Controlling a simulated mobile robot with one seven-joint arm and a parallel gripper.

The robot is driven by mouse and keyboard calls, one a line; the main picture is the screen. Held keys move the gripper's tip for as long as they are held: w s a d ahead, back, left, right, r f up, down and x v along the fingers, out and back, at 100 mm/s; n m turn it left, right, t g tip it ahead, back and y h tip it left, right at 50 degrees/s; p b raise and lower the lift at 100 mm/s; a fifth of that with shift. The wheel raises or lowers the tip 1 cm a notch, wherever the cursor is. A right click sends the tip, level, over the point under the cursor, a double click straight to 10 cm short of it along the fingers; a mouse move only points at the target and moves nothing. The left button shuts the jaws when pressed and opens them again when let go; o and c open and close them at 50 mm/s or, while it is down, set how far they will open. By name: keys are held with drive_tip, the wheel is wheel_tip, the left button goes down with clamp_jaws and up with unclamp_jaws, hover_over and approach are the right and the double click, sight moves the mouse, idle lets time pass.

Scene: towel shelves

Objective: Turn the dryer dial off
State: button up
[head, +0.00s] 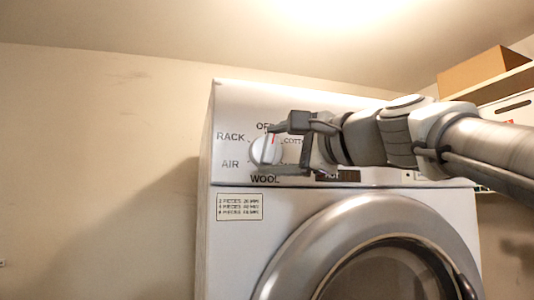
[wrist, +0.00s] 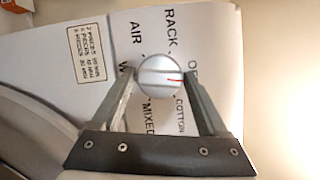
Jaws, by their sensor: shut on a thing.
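The dryer dial (head: 263,152) is a round pale knob on the dryer's upper front panel. Its red mark points up and slightly right, near the partly hidden OFF label (head: 263,127), leaning a little to the COTTON side. In the wrist view the dial (wrist: 157,72) sits between my two fingers, with the red mark pointing right. My gripper (head: 267,148) reaches in from the right and is shut on the dial, one finger above and one below it. In the wrist view my gripper (wrist: 160,78) has a finger on each side of the dial.
The white dryer (head: 225,260) has a large round door (head: 300,235) below the panel. A small notice (head: 239,207) is at its left. A shelf with a cardboard box (head: 485,72) is at the upper right. The space left of the dryer is open to the wall.

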drive_tip(key=shift+n+g, duration=0.4)
drive_tip(key=shift+n, duration=0.6)
drive_tip(key=shift+p, duration=0.3)
drive_tip(key=o, duration=1.2)
drive_tip(key=shift+o, duration=0.2)
drive_tip(key=shift+h, duration=0.3)
drive_tip(key=b+v, duration=0.3)
drive_tip(key=v, duration=1.4)
drive_tip(key=shift+d, duration=0.2)
drive_tip(key=shift+s, duration=0.1)
